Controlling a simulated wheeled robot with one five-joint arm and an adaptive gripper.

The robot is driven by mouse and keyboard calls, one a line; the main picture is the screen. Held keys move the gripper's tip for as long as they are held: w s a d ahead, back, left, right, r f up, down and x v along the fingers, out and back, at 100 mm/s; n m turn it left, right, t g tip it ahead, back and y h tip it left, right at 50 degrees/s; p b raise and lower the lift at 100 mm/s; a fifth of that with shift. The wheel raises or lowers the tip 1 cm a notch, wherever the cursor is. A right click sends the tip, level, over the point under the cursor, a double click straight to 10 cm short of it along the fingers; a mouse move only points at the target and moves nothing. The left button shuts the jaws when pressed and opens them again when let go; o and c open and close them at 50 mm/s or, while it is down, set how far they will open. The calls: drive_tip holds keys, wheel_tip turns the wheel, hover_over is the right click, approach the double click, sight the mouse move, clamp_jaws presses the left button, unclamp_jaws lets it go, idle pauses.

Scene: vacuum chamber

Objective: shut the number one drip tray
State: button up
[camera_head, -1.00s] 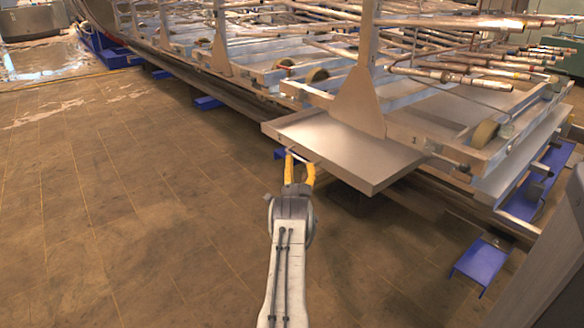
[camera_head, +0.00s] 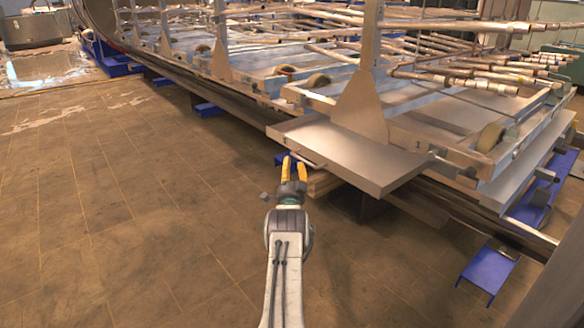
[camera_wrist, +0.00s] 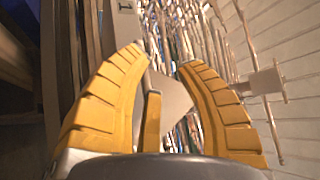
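The drip tray (camera_head: 375,160) is a flat grey metal tray sticking out from the near end of the rack, below a trapezoid bracket. A thin bar handle (camera_head: 308,160) shows on its left-facing front edge. A dark mark like a "1" (camera_head: 418,143) is on the rack beam above the tray. My gripper (camera_head: 294,161) has yellow fingers and is just in front of the handle; contact cannot be told. In the wrist view my gripper (camera_wrist: 163,58) is open, its two large fingers apart, with a narrow yellow piece and a grey surface showing between them.
The long rack (camera_head: 300,92) carries many copper-coloured pipes (camera_head: 470,82). Wheels (camera_head: 490,138) sit along its beams. Blue supports (camera_head: 488,270) stand low under and beside it. A grey panel (camera_head: 555,265) fills the right edge. The brown floor (camera_head: 130,220) at left is clear.

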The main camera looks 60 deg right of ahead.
clamp_jaws()
drive_tip(key=c, duration=0.6)
unclamp_jaws()
drive_tip(key=o, duration=0.6)
drive_tip(key=shift+c, duration=0.2)
drive_tip(key=shift+s+a, duration=0.1)
drive_tip(key=v, duration=1.1)
drive_tip(key=shift+a+f, duration=0.2)
drive_tip(key=shift+a, duration=0.15)
drive_tip(key=shift+o, duration=0.3)
drive_tip(key=shift+s, duration=0.15)
